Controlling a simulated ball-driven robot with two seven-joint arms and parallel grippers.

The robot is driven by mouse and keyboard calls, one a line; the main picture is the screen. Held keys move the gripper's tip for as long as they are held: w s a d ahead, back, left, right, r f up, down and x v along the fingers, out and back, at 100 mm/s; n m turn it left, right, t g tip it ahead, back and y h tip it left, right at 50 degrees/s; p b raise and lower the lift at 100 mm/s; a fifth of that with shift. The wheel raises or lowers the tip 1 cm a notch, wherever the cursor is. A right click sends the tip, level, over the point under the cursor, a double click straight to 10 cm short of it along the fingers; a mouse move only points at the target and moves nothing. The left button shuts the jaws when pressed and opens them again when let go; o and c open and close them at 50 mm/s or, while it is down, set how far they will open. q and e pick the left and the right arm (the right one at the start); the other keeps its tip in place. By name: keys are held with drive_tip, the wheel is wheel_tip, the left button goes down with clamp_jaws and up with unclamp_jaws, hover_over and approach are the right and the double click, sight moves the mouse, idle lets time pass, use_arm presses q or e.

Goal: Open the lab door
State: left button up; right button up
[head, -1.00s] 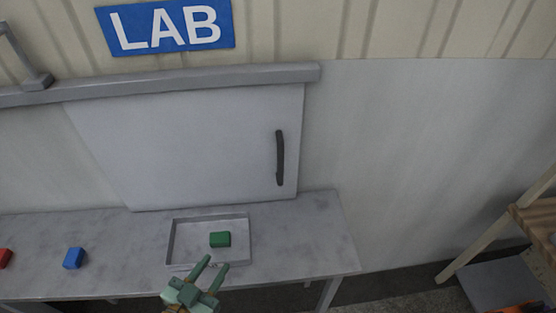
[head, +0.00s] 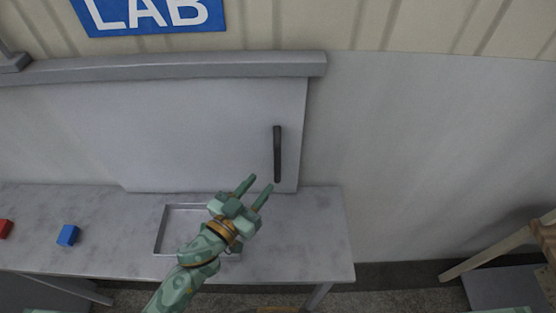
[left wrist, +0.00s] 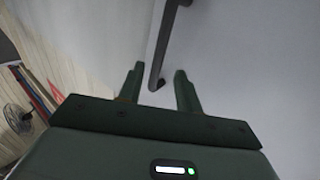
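The lab door (head: 200,130) is a pale grey panel under a grey rail, below the blue LAB sign (head: 150,14). Its dark upright handle (head: 277,154) is near the door's right edge. My left gripper (head: 256,186) is open, just below and slightly left of the handle in the head view. In the left wrist view the handle (left wrist: 160,55) rises from between the two spread fingers (left wrist: 158,88); the fingers do not appear to grip it. My right gripper is not clearly in view.
A grey table (head: 310,250) stands below the door. On it are a tray (head: 160,232), partly hidden by my left arm, a blue block (head: 68,235) and a red block (head: 5,229). A wooden frame (head: 500,245) stands at right.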

sight(275, 166)
use_arm(q)
drive_tip(key=x, duration=0.8)
drive_tip(key=shift+w+d, duration=0.25)
drive_tip(key=shift+w, duration=0.05)
clamp_jaws()
